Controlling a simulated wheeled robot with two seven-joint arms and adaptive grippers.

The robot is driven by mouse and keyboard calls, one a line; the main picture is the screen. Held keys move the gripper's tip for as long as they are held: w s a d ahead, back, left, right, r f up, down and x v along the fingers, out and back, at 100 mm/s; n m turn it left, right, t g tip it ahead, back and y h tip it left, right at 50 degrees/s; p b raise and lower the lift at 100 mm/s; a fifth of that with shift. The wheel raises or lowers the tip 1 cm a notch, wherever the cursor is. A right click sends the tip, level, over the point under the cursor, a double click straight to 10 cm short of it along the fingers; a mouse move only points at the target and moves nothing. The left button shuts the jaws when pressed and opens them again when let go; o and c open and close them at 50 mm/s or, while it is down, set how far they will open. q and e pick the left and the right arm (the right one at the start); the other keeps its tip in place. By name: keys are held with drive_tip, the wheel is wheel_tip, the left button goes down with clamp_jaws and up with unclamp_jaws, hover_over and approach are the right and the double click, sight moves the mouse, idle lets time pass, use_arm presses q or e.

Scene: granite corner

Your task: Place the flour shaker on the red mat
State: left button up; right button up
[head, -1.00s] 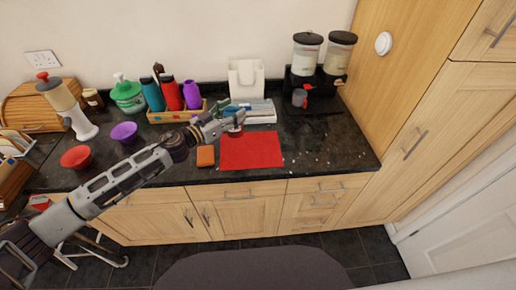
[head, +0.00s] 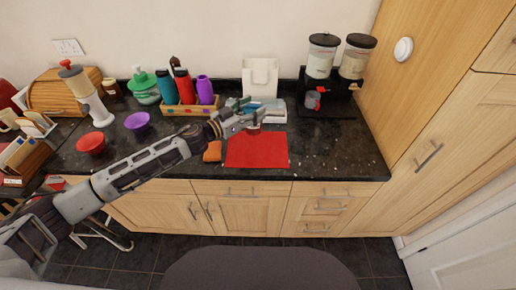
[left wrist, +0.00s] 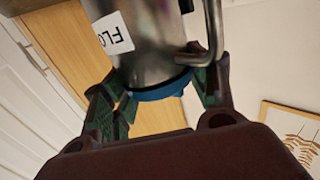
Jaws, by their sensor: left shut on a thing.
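The flour shaker (left wrist: 150,45) is a shiny metal cylinder with a blue end, a side handle and a white label reading "FLO", seen in the left wrist view. My left gripper (left wrist: 160,95) is shut on it, with a green-padded finger on either side. In the head view my left gripper (head: 252,118) is over the back edge of the red mat (head: 257,154). The shaker is mostly hidden there by the gripper, and I cannot tell whether it touches the mat. The mat lies flat near the counter's front edge, its front part bare. My right gripper is not in view.
An orange sponge (head: 212,152) lies just left of the mat. A white holder (head: 261,78) stands behind, and a bottle tray (head: 190,108) is at the back left. Two dispensers (head: 322,56) stand at the back right.

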sight(247, 132)
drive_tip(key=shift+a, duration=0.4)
use_arm(q)
drive_tip(key=shift+f+b, duration=0.5)
drive_tip(key=shift+f, duration=2.55)
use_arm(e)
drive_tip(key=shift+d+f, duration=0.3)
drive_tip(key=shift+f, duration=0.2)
use_arm(q)
drive_tip(key=shift+f, duration=1.4)
drive_tip(key=shift+f+b, duration=0.3)
drive_tip(key=shift+f, duration=0.2)
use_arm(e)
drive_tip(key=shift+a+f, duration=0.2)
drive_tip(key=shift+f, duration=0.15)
use_arm(q)
drive_tip(key=shift+f, duration=0.1)
drive_tip(key=o, duration=1.4)
drive_tip(key=shift+o, duration=0.2)
